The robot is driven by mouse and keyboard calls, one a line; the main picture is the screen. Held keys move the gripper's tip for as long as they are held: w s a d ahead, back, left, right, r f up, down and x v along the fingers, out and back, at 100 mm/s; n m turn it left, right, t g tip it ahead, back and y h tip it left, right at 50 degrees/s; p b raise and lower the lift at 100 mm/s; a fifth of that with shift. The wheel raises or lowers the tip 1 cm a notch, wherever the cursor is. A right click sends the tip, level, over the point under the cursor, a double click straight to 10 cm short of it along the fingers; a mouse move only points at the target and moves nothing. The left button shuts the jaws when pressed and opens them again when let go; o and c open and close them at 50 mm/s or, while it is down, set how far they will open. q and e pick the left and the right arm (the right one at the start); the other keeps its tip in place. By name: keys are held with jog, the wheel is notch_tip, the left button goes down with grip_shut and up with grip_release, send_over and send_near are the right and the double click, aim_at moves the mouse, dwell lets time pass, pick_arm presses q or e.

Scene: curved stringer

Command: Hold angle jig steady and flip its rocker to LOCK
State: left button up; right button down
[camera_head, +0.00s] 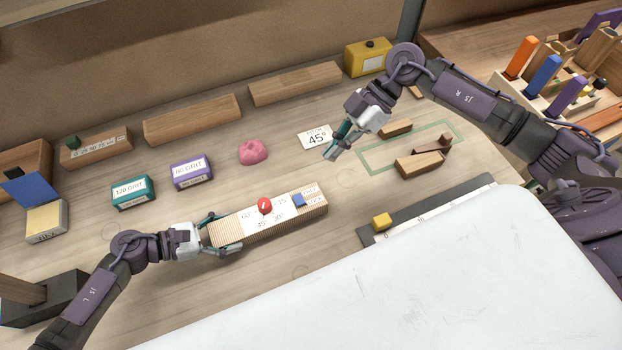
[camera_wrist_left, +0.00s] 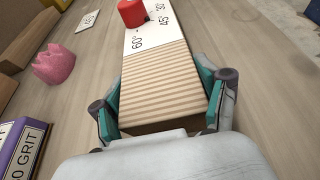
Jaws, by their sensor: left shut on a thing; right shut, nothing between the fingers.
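The angle jig (camera_head: 240,231) is a long ribbed wooden block lying on the bench, with a white scale plate on top. A red knob (camera_head: 264,205) stands on the plate, and a blue rocker (camera_head: 298,201) sits near the jig's right end. My left gripper (camera_head: 220,233) is shut on the jig's left end. In the left wrist view its teal fingers (camera_wrist_left: 160,108) clasp the ribbed end (camera_wrist_left: 158,85) from both sides, and the red knob (camera_wrist_left: 132,13) shows beyond. My right gripper (camera_head: 334,150) is shut and empty, above the bench beyond the jig, apart from the rocker.
A 45° card (camera_head: 316,138) and a pink lump (camera_head: 253,151) lie behind the jig. Grit boxes (camera_head: 132,192) (camera_head: 191,171) stand to the left. Wooden pieces (camera_head: 420,163) and a dark ruler strip (camera_head: 434,213) with a yellow block (camera_head: 382,221) are to the right.

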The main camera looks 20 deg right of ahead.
send_over(299, 204)
jog(key=d, duration=0.2)
jog(key=f, duration=0.4)
jog(key=w+f, duration=0.1)
jog(key=f, duration=0.1)
jog(key=shift+d+f, duration=0.1)
jog(key=shift+f, duration=0.2)
jog(key=f, duration=0.3)
jog(key=shift+s+f, duration=0.25)
jog(key=shift+f, duration=0.5)
jog(key=shift+s, duration=0.1)
jog(key=shift+s+f, duration=0.1)
jog(key=shift+f, duration=0.15)
